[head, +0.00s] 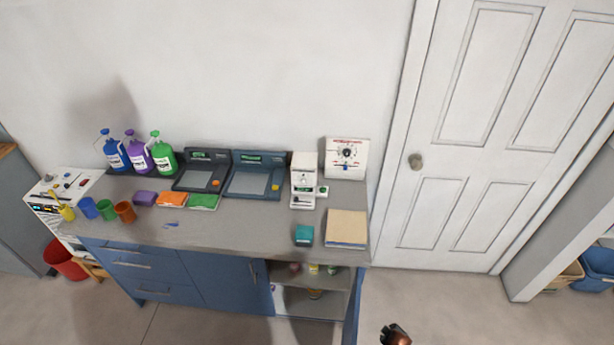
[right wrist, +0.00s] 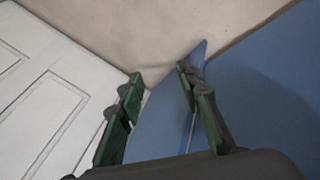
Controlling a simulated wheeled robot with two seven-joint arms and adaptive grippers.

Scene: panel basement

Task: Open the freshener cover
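No part is clearly marked as a freshener cover. A white upright device (head: 303,180) with a small green display stands near the right end of the counter; it may be the freshener, but I cannot tell. Its front looks closed at this size. A small teal box (head: 304,235) lies in front of it. In the right wrist view my right gripper (right wrist: 160,82) is open, with nothing between its green fingers. It is away from the counter-top items. My left gripper is not in view.
The grey counter (head: 240,232) holds bottles, cups, sponges and two dark consoles (head: 255,175). A white dial panel (head: 346,158) and a beige pad (head: 346,228) are at its right. A white door (head: 470,130) stands further right.

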